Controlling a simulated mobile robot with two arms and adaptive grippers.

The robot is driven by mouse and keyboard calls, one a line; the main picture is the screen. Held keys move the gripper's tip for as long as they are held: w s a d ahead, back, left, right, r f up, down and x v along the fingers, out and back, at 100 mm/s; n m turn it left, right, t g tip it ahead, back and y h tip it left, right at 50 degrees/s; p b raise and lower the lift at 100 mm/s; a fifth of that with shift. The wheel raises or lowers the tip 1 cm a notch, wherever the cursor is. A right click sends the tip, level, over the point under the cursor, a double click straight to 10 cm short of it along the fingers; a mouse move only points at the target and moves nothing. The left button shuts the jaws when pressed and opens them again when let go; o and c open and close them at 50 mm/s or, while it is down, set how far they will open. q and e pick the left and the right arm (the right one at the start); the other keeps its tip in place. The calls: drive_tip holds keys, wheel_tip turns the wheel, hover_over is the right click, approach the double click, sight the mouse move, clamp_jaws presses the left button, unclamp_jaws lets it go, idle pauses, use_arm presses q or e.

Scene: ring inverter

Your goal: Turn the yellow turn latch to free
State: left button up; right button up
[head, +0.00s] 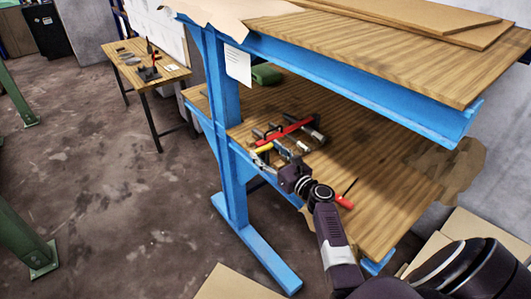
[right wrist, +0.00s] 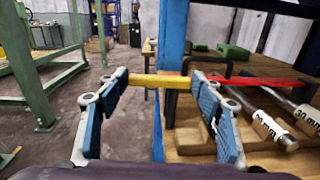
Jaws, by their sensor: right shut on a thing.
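The yellow turn latch (head: 264,148) shows as a short yellow bar at the left edge of the blue bench's lower wooden shelf. In the right wrist view the latch (right wrist: 160,81) lies level across the gap between my fingers, with a finger at each end. My right gripper (head: 263,158) is shut on it; the gripper also shows in the right wrist view (right wrist: 159,82). A red bar (right wrist: 258,82) runs to the right from beside the right finger. The ends of the latch are partly hidden by the fingers. My left gripper is not in view.
A blue post (head: 222,80) stands close beyond the latch. Silver cylinders (right wrist: 262,122) marked 30 mm and a red-handled tool (head: 345,201) lie on the shelf (head: 380,200). The upper shelf (head: 400,50) overhangs it. A green box (head: 266,74) sits further back. Open floor lies left.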

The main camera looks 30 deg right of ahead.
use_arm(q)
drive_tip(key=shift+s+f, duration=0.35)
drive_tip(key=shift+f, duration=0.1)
use_arm(e)
drive_tip(key=shift+d+n+y, duration=0.1)
drive_tip(key=shift+n+y, duration=0.4)
drive_tip(key=shift+y, duration=0.2)
drive_tip(key=o, duration=1.2)
drive_tip(key=shift+c, duration=0.2)
drive_tip(key=s+d, duration=0.1)
drive_tip(key=s, duration=1.1)
